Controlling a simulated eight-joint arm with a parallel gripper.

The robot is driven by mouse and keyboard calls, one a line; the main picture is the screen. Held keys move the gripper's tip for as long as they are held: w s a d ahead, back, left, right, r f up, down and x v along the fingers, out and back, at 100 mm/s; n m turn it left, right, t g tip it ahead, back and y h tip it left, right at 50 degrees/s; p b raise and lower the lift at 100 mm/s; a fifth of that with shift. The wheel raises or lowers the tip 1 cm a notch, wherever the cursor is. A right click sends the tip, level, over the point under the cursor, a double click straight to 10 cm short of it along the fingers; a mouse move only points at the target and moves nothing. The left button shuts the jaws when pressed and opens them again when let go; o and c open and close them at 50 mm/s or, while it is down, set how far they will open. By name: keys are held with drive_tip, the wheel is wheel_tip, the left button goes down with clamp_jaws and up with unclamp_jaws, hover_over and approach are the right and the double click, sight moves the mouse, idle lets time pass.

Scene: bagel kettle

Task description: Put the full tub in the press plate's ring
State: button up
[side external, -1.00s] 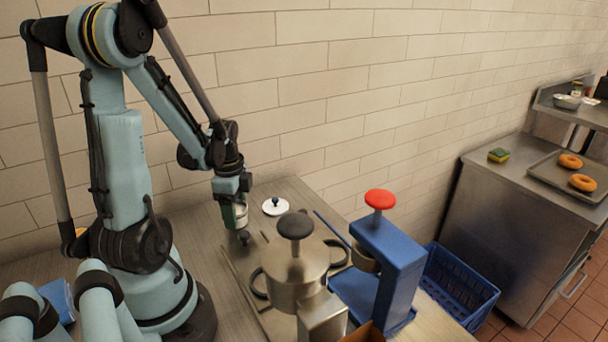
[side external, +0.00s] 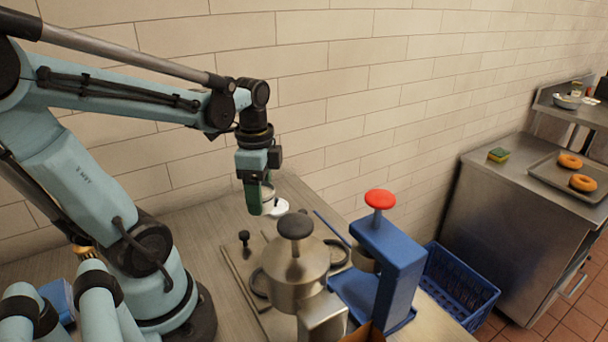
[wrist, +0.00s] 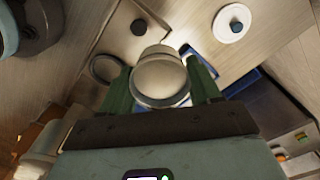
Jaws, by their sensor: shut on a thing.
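My gripper (side external: 262,200) is shut on a pale metal-coloured tub (side external: 268,190), held in the air above the worktop. The tub (wrist: 160,77) sits between both green fingers in the wrist view; I cannot tell what fills it. A steel press (side external: 293,275) with a black knob stands in front and to the right of my gripper. A dark ring (side external: 258,284) shows at its left and another dark ring (side external: 338,257) at its right. One ring (wrist: 105,68) shows left of the tub in the wrist view. The steel press hides much of the plate between the rings.
A blue press (side external: 400,260) with a red knob stands to the right. A round white lid (side external: 281,207) lies behind my gripper, partly hidden. A small black-knobbed piece (side external: 244,238) stands on the worktop. A blue basket (side external: 462,290) is beyond the blue press.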

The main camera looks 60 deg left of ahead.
drive_tip(key=shift+w+d+r, duration=0.35)
drive_tip(key=shift+d+r, duration=0.05)
drive_tip(key=shift+d, duration=0.3)
drive_tip(key=w+d+r+m, duration=0.1)
drive_tip(key=w+d, duration=0.8)
drive_tip(key=d, duration=0.1)
drive_tip(key=shift+f, duration=4.95)
drive_tip(key=shift+f, duration=0.15)
drive_tip(key=o, duration=1.1)
